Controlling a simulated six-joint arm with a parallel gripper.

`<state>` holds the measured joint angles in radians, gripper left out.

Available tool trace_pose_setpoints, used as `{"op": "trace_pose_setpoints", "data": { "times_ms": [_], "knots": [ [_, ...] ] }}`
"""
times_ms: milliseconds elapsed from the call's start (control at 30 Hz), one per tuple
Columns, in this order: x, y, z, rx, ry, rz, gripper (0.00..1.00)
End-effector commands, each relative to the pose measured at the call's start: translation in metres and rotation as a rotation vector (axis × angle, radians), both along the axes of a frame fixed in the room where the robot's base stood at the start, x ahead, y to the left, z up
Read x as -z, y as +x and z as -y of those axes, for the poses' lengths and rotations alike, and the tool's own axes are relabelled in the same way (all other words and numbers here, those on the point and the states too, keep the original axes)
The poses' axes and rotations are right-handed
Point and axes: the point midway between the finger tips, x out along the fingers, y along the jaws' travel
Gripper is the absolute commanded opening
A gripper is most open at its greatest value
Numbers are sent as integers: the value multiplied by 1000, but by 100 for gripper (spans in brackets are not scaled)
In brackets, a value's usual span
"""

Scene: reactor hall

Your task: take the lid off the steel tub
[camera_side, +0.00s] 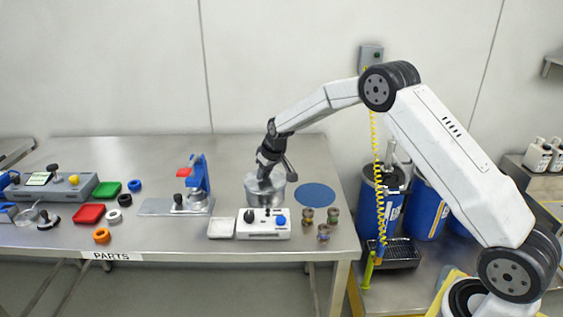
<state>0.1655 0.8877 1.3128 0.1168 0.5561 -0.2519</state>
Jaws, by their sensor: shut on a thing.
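The steel tub (256,200) is a round, shiny vessel standing on the steel table, behind a white control box. My gripper (264,177) points down at the top of the tub and is shut on the lid. The lid (276,182) is at the top of the tub; my gripper covers much of it, including the part that the fingers grip. I cannot tell whether the lid still touches the rim or is slightly raised.
A flat blue round mat (315,195) lies bare just right of the tub. The white control box (264,224) and several small jars (323,232) stand in front. A blue press (197,180) stands to the left. The table behind the tub is clear.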

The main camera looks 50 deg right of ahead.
Motion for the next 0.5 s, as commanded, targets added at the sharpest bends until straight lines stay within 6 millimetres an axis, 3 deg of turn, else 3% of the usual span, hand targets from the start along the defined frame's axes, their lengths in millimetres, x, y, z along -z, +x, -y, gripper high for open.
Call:
{"op": "trace_pose_setpoints", "data": {
  "times_ms": [267, 500],
  "knots": [
    [-4, 1, 0, 0, 0, 2, 0],
    [-24, 1, 0, 0, 1, 5, 0]
  ]
}}
